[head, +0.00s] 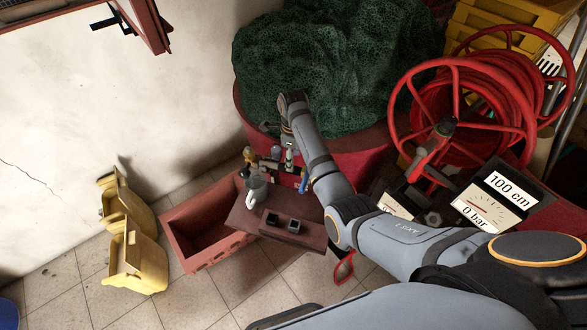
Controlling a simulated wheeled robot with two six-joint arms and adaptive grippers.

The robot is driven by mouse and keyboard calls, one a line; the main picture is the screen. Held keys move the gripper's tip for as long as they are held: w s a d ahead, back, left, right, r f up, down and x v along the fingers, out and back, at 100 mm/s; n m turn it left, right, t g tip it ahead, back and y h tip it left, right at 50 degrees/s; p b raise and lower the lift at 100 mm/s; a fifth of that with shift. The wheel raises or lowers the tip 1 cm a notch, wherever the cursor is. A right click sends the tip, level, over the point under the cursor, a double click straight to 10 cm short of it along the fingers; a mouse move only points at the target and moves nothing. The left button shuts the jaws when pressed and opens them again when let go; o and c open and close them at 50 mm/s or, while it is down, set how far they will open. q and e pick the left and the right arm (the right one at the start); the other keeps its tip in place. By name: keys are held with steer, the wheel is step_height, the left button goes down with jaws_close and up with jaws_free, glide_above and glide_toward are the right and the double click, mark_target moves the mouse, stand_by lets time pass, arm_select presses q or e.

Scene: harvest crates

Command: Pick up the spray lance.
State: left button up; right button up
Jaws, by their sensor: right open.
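I cannot surely pick out the spray lance. Small fittings stand at the back of a brown-red board (240,217): a brass-coloured piece (250,156), a grey piece (275,153) and a thin blue piece (304,182). Any of these may belong to it. My right arm reaches in from the right, and its wrist bends down in front of a green net heap. My right gripper (289,161) is small and partly hidden, above the back edge of the board among these fittings. It is open, and I see nothing held. My left gripper is out of view.
A grey jug-like thing (256,187) and a black block (283,222) lie on the board, over a red crate (195,219). Behind are a red tub (352,152) with the net (340,60) and a red hose reel (455,62).

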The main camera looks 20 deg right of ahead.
steer(key=shift+s+f+p, duration=0.1)
steer(key=shift+f+p, duration=0.2)
steer(key=shift+f, duration=0.4)
step_height(320, 180, down, 3)
steer(key=shift+s+d+r, duration=0.1)
steer(key=shift+f, duration=0.45)
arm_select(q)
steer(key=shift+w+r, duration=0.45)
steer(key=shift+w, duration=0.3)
arm_select(e)
jaws_close()
